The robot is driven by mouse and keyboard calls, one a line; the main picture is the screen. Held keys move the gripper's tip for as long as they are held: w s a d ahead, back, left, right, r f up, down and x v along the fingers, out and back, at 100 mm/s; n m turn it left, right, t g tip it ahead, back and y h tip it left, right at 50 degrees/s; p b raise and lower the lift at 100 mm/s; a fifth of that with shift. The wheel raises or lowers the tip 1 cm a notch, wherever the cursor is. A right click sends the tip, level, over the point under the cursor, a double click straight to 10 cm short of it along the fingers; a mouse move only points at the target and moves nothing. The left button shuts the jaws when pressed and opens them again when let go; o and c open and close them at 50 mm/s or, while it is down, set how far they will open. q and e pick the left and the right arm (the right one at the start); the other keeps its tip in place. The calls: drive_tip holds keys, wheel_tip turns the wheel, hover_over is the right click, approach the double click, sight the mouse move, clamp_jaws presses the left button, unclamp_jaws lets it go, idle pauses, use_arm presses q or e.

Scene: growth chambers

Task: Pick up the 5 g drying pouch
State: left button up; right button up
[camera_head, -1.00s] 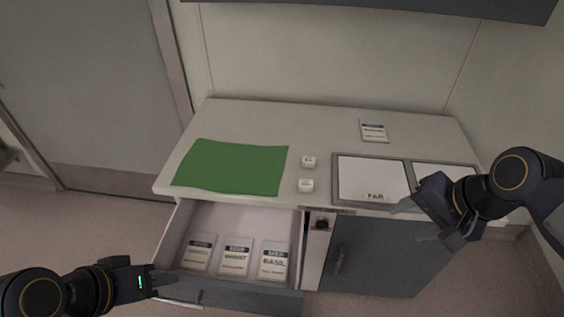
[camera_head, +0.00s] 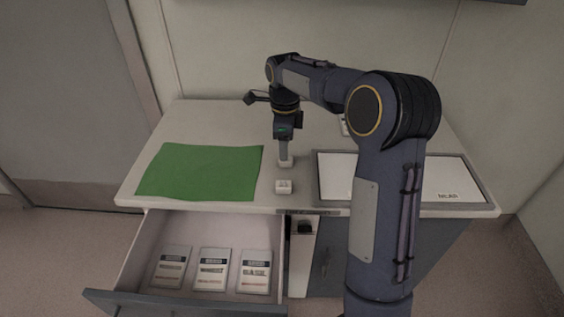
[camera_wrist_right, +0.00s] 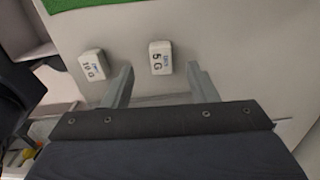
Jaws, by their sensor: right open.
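The 5 g drying pouch (camera_wrist_right: 161,57) is a small white block with "5 G" on top. It lies on the counter and shows between and just beyond the fingertips in the right wrist view. In the head view the pouch (camera_head: 286,162) is partly hidden by the gripper. My right gripper (camera_head: 284,151) points down over it, open and empty. A similar white pouch marked 10 G (camera_wrist_right: 91,65) lies beside it, outside the fingers; in the head view this pouch (camera_head: 283,186) is nearer the counter's front edge. My left gripper is out of view.
A green mat (camera_head: 201,172) lies left of the pouches. A framed white panel (camera_head: 455,180) is on the right, partly behind my right arm. An open drawer (camera_head: 190,300) below holds three labelled packets (camera_head: 211,270).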

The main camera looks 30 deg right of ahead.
wheel_tip(320, 180, down, 5)
drive_tip(key=shift+d+r, duration=0.15)
drive_tip(key=shift+s, duration=0.1)
drive_tip(key=c, duration=1)
drive_tip(key=shift+c, duration=0.2)
drive_tip(key=shift+r, duration=0.15)
